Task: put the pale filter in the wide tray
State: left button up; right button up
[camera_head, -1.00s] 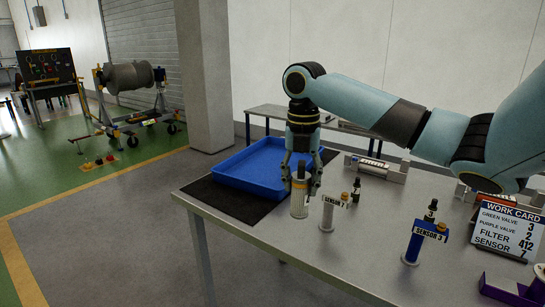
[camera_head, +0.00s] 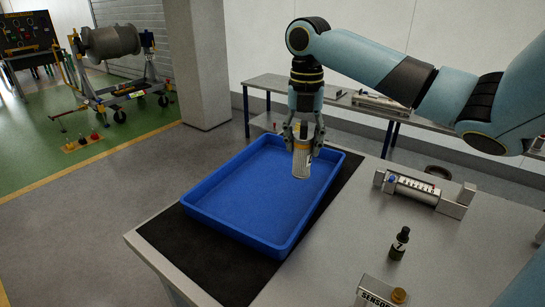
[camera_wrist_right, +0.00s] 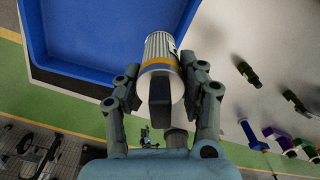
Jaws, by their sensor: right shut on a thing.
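My left gripper is not in view.
The tray stands on a black mat (camera_head: 163,239) on the grey table. Right of it are a metal fixture (camera_head: 425,192), a small dark-capped item (camera_head: 399,244) and a sensor holder (camera_head: 380,294). A second table (camera_head: 340,100) stands behind. Bare tabletop lies right of the tray.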

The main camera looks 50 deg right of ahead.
jog(key=shift+w+f, duration=0.1)
jog(key=shift+w, duration=0.25)
jog(key=w+a+f, duration=0.2)
jog(key=w+a, duration=0.2)
jog(key=shift+f+p, duration=0.3)
jog(key=shift+f, duration=0.1)
jog(key=w+a+f, duration=0.1)
jog(key=w, duration=0.1)
jog(key=w+a+f, duration=0.2)
jog(key=shift+w+f, duration=0.2)
jog(key=shift+f, duration=0.1)
notch_tip(320, 180, down, 4)
jog(key=shift+a+r+p, duration=0.1)
jog(key=shift+a+p, duration=0.05)
jog(key=shift+p, duration=0.3)
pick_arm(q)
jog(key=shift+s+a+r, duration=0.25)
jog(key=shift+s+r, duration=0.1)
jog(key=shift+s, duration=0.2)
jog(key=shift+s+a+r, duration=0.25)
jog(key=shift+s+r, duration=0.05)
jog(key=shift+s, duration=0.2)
pick_arm(e)
jog(key=shift+f, duration=0.2)
